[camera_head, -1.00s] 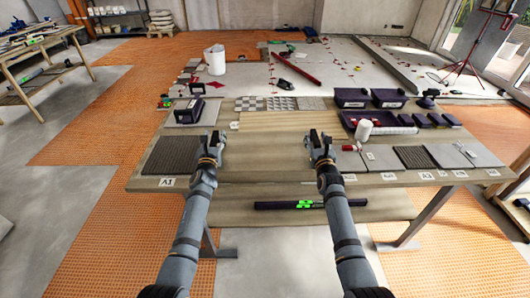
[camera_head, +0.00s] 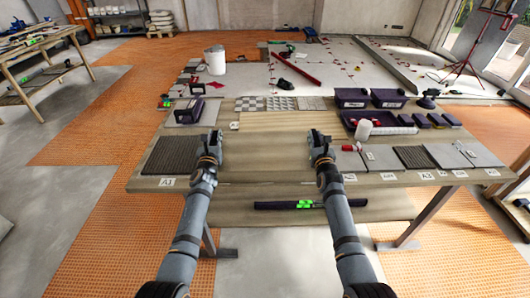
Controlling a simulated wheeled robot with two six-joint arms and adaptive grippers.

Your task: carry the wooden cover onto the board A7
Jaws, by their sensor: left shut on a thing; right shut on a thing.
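My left gripper (camera_head: 211,142) is shut above the left middle of the wooden work table (camera_head: 250,187). My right gripper (camera_head: 319,143) is shut above the table's middle, level with the left one. The wooden cover's outline cannot be told from the like-coloured wood between the two grippers, and the grip points are hidden by the gripper bodies. Dark ribbed boards and grey boards lie along the table's front. The board marked A1 (camera_head: 172,155) is at the left. Other tags at the right front are too small to read, so I cannot tell which board is A7.
Purple boxes (camera_head: 351,97) stand at the back right, with a white cylinder (camera_head: 364,130) in front of them. Patterned tiles (camera_head: 281,103) lie at the back middle. A white bucket (camera_head: 215,62) stands behind.

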